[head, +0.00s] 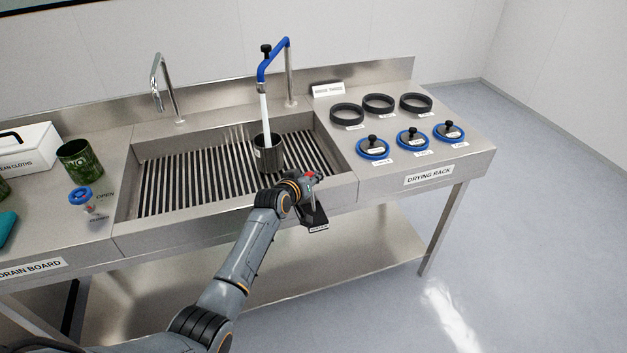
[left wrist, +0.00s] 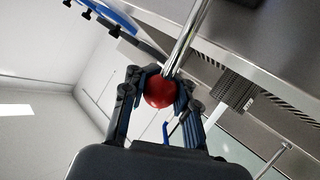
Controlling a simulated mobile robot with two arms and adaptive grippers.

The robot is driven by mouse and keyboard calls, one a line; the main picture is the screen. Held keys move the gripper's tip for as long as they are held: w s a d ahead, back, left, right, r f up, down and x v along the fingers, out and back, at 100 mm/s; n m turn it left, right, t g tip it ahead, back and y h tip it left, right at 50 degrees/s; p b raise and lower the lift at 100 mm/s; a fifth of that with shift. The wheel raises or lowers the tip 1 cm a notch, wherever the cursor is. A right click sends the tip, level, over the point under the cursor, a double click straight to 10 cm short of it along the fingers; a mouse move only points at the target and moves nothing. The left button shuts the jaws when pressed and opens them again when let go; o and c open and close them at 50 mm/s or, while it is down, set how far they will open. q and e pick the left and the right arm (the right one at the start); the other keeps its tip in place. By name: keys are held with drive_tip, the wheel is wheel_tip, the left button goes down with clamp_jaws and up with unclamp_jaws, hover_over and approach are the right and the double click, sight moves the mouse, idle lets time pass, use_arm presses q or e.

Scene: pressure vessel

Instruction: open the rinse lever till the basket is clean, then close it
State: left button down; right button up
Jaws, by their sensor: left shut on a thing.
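The rinse lever's red knob (head: 310,174) is at the front edge of the sink. In the left wrist view the red ball knob (left wrist: 160,92) sits between the fingers of my left gripper (left wrist: 158,98), which is shut on it. A shiny metal rod (left wrist: 188,38) runs from the knob. My left gripper (head: 305,186) partly hides the lever in the head view. The basket (head: 268,156), a dark grey cylinder, stands upright in the sink under the blue spout (head: 272,60). A white stream of water (head: 265,108) falls into it. My right gripper is not in view.
The slatted sink (head: 190,180) has a chrome tap (head: 158,85) behind it. The drying rack (head: 470,165) at right holds black rings (head: 378,103) and blue lids (head: 412,140). At left are a green patterned cup (head: 80,160), a blue-topped part (head: 80,197) and a white cloth box (head: 25,150).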

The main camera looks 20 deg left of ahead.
use_arm(q)
drive_tip(key=shift+w+a, duration=0.1)
drive_tip(key=shift+a, duration=0.35)
drive_tip(key=shift+f, duration=0.15)
drive_tip(key=c, duration=1.2)
unclamp_jaws()
drive_tip(key=shift+a, duration=0.15)
drive_tip(key=shift+o, duration=0.9)
drive_tip(key=shift+a, duration=0.2)
drive_tip(key=shift+s, duration=0.2)
drive_tip(key=shift+d, duration=0.3)
drive_tip(key=v, duration=1.2)
